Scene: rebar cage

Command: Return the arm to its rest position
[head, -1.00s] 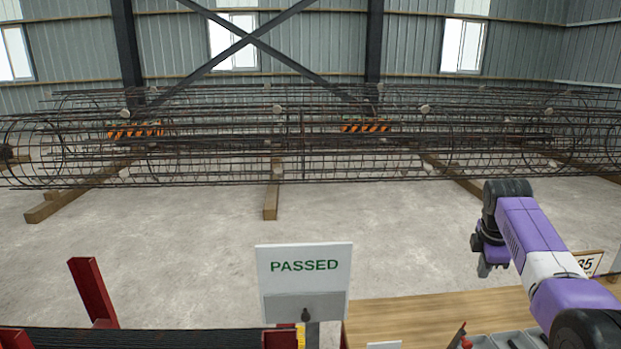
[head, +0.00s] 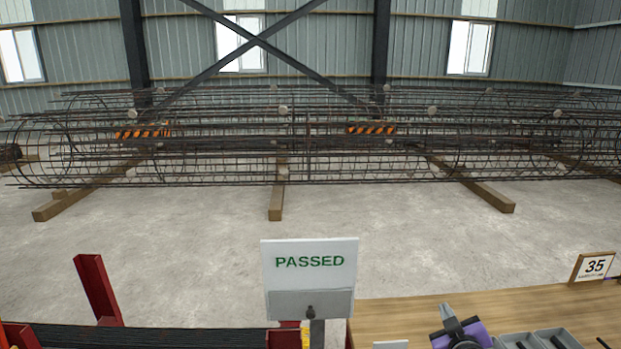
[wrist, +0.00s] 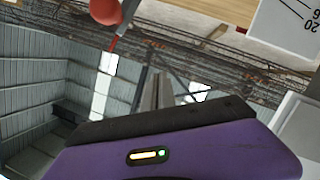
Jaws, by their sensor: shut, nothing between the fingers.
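My gripper (head: 447,313) is low in the head view, over the wooden table, folded back close to my body. Its grey fingers point up in the picture. They also show in the wrist view (wrist: 158,88), together and empty, above the purple and black gripper body. Most of my arm is outside the head view.
A wooden table (head: 400,310) holds grey trays (head: 545,340) and a "35" sign (head: 594,267). A "PASSED" sign (head: 308,264) stands left of it, near red posts (head: 98,290). A long rebar cage (head: 330,150) lies on timbers (head: 277,200) beyond clear concrete floor.

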